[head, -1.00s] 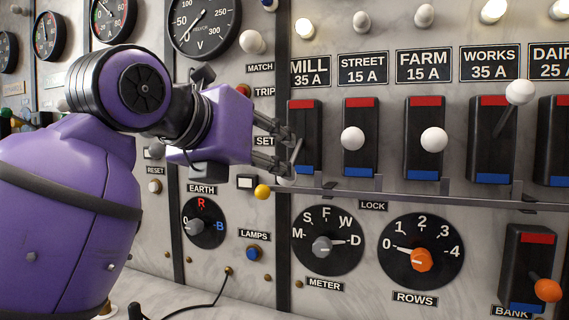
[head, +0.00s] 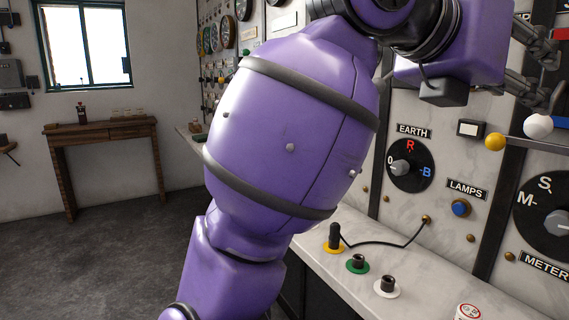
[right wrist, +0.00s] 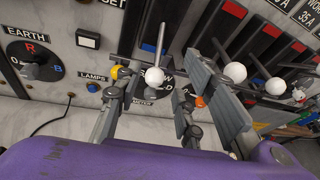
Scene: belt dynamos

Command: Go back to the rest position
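My right gripper (head: 548,72) is at the upper right of the head view, in front of the switch panel, with its fingers apart. In the right wrist view the two fingers (right wrist: 157,88) stand wide open with nothing gripped. A white lever knob (right wrist: 154,76) shows in the gap between them there. In the head view the white knob (head: 538,126) is just below the lower finger, and contact cannot be told. My purple right arm crosses the middle of the head view. My left gripper is not in view.
The lock bar's yellow end ball (head: 495,142) is close to the gripper. More white knobs (right wrist: 235,72) are to the right in the wrist view. A marble ledge (head: 345,262) with sockets and a cable runs below. A wooden table (head: 100,128) stands far left, with open floor before it.

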